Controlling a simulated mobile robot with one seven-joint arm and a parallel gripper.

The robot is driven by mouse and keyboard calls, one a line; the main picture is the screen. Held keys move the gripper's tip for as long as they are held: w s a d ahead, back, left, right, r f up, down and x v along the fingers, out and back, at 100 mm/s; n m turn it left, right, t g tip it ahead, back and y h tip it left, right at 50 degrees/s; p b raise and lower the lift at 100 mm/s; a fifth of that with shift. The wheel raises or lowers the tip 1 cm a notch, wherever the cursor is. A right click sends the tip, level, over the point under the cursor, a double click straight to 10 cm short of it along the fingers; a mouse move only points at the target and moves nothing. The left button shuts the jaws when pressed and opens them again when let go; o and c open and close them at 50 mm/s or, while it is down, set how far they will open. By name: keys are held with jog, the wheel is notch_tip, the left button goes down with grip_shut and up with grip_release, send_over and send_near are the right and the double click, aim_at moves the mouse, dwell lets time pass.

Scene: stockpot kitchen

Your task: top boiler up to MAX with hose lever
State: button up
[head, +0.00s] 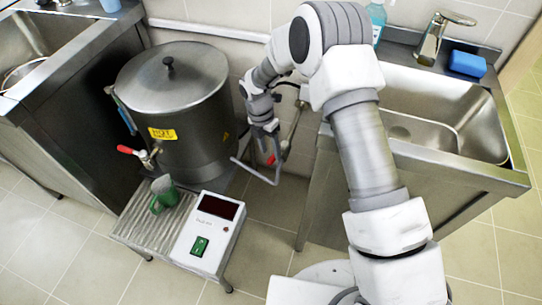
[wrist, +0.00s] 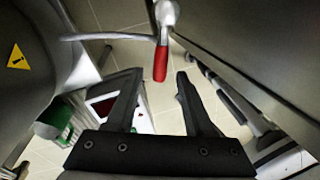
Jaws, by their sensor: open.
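The steel boiler (head: 185,115) stands with its lid on between two sinks. A gauge tube (head: 122,112) runs up its left side; its level and MAX mark are too small to read. The red hose lever (head: 271,159) is at the boiler's right, by the wall pipe. In the wrist view the red lever (wrist: 160,64) lies just beyond the fingertips, pointing toward the gap between them. My gripper (wrist: 155,84) is open and empty, apart from the lever. In the head view my gripper (head: 268,132) is just above the lever.
A red-handled tap (head: 130,151) sticks out at the boiler's front, above a green mug (head: 163,194) on a ribbed drip tray (head: 140,228). A white switch box (head: 207,235) stands beside it. A bent metal rail (head: 258,174) passes near my gripper. The right sink cabinet (head: 400,190) is close.

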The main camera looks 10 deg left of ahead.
jog(key=shift+s+d+f, duration=0.1)
jog(key=shift+d+f, duration=0.1)
jog(key=shift+f, duration=1)
grip_shut()
dwell(0.6)
